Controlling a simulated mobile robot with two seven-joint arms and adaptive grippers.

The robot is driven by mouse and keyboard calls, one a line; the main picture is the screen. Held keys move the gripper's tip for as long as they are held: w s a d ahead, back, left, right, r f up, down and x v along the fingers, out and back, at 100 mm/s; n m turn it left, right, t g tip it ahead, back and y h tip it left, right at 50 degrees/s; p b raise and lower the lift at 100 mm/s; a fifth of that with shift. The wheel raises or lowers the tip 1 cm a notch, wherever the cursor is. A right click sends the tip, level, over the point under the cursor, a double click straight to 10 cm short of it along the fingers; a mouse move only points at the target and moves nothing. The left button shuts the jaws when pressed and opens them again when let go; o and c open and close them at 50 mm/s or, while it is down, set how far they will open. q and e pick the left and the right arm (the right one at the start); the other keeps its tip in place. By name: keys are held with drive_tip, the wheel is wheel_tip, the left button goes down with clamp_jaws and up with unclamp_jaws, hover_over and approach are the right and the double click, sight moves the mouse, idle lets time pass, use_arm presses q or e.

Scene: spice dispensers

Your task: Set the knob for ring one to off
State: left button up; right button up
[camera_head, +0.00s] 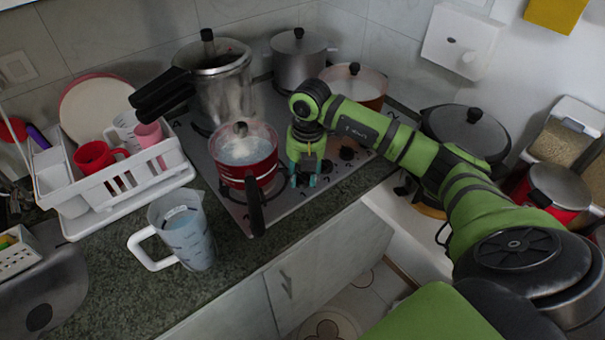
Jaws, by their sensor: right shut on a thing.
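The stove (225,190) stands on the counter, with dark control knobs along its front right part. My right gripper (304,178) points down over the stove front, with teal fingertips around a dark knob (303,181). It is shut on that knob, which the fingers partly hide. I cannot read the knob's setting or which ring it serves. Another dark knob (347,153) shows to the right of the gripper. My left gripper is not in view.
A red saucepan (247,179) sits close left of the gripper, its black handle (255,205) jutting over the front edge. A pressure cooker (222,85), a steel pot (299,58) and a red pot (362,85) stand behind. A measuring jug (183,229) and dish rack (122,187) are left.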

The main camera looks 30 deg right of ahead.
drive_tip(key=shift+w+d+r, duration=0.15)
drive_tip(key=shift+d, duration=0.1)
drive_tip(key=o, duration=1.2)
drive_tip(key=shift+r, duration=0.25)
drive_tip(key=r, duration=1.1)
drive_tip(key=shift+s+d+r, duration=0.1)
drive_tip(key=shift+s+d, duration=0.15)
drive_tip(key=shift+s, duration=0.1)
